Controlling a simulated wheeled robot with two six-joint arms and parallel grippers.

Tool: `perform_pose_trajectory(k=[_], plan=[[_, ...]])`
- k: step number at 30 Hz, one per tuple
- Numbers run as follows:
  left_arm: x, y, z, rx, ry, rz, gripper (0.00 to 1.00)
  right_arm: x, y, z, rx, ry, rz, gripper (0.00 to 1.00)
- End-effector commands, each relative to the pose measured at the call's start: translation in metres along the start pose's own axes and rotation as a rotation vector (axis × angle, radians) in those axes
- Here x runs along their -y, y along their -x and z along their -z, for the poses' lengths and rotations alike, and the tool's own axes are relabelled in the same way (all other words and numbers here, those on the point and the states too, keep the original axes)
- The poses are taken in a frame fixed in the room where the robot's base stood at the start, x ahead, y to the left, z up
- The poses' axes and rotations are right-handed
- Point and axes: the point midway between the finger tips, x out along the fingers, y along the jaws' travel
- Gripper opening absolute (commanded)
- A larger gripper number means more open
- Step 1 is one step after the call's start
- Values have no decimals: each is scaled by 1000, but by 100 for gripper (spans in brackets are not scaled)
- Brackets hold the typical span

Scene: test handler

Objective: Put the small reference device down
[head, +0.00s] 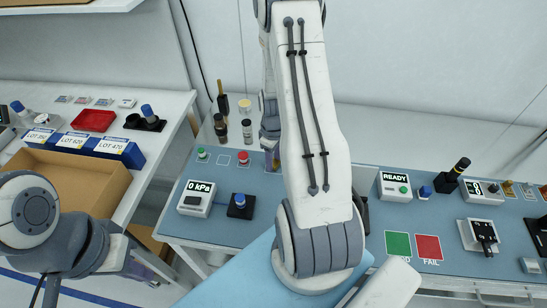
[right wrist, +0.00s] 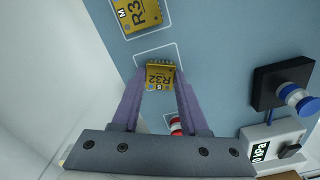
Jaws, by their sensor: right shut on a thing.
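The small reference device, a gold block marked R32 and S (right wrist: 159,76), is between the fingertips of my right gripper (right wrist: 158,92) in the right wrist view. The gripper is shut on it. The block is over a white outlined square on the blue bench mat (right wrist: 215,60); I cannot tell whether it touches the mat. In the head view my right forearm hides most of the gripper and the device. My left arm shows at the left edge of the head view, but its fingers are not visible.
A red-topped piece (right wrist: 176,126) is close to the right finger. A kPa gauge (head: 196,198) and a blue-knobbed block (head: 241,206) stand on the mat. Several bottles stand behind.

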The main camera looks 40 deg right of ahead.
Motion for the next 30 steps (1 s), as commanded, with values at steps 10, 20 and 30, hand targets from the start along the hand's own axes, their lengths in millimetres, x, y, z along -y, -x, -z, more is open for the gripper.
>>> perform_pose_trajectory(k=[10, 20, 30], plan=[[0, -4, 0, 0, 0, 0, 0, 0, -4, 0, -1, 0, -1, 0], [0, -3, 0, 0, 0, 0, 0, 0, -4, 0, -1, 0, -1, 74], [0, -3, 0, 0, 0, 0, 0, -1, 22, 1, -4, 0, -5, 74]])
